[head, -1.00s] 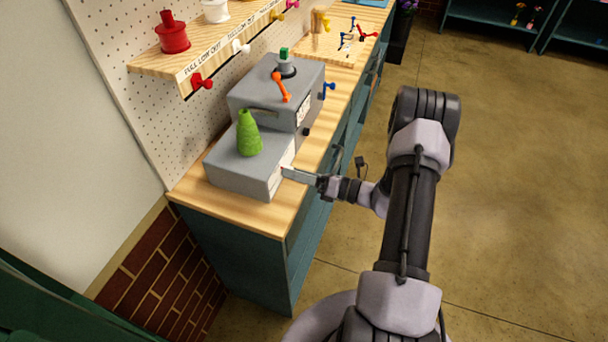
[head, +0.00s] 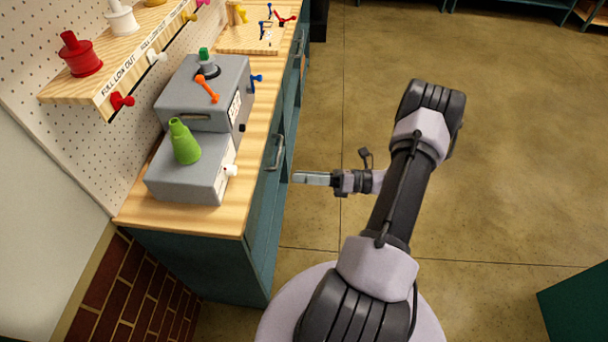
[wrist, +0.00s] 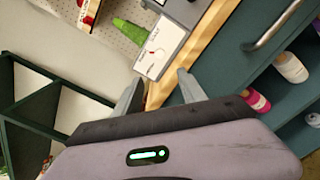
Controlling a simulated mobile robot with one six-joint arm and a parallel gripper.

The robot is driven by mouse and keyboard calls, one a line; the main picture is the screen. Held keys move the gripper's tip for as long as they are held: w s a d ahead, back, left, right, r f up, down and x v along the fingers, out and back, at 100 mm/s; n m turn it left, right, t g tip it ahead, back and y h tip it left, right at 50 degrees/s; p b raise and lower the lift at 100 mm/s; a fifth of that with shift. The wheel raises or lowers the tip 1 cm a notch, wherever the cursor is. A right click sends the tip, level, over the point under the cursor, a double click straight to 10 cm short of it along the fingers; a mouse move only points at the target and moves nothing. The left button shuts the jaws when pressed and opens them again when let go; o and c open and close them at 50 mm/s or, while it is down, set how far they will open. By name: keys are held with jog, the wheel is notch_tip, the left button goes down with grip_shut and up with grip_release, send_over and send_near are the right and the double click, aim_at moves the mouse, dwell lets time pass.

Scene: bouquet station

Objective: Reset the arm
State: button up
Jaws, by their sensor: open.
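My gripper (head: 312,179) is at the right of the workbench, out over the floor and apart from the bench in the head view. In the wrist view my gripper (wrist: 158,90) has its two fingers spread with nothing between them. A grey stepped machine (head: 205,97) stands on the wooden bench top (head: 262,135), and it also shows in the wrist view (wrist: 176,38). An orange lever (head: 207,88) and a blue knob (head: 257,79) are on the upper block.
A wooden shelf (head: 105,88) on the pegboard holds a red spool (head: 79,55) and a white spool (head: 121,17). A metal cabinet handle (head: 277,153) sticks out from the bench front near my gripper. The floor (head: 500,170) to the right is clear.

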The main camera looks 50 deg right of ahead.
dwell(0.3)
jog(key=w+a+r+n+g+b, duration=0.2)
jog(key=a+r+n+g, duration=0.9)
jog(key=a+n, duration=0.35)
jog(key=s+a+r+n+t+h+b, duration=0.1)
jog(key=s+a+r+n+h, duration=0.3)
jog(key=a+n, duration=0.3)
jog(key=s+a+r+n+t+h+b, duration=0.1)
jog(key=s+a+r+n+h, duration=0.4)
jog(key=n, duration=0.6)
jog(key=shift+s+a+r+n+t+b, duration=0.2)
jog(key=shift+s+a+n+t+b, duration=0.25)
jog(key=shift+s+a, duration=0.7)
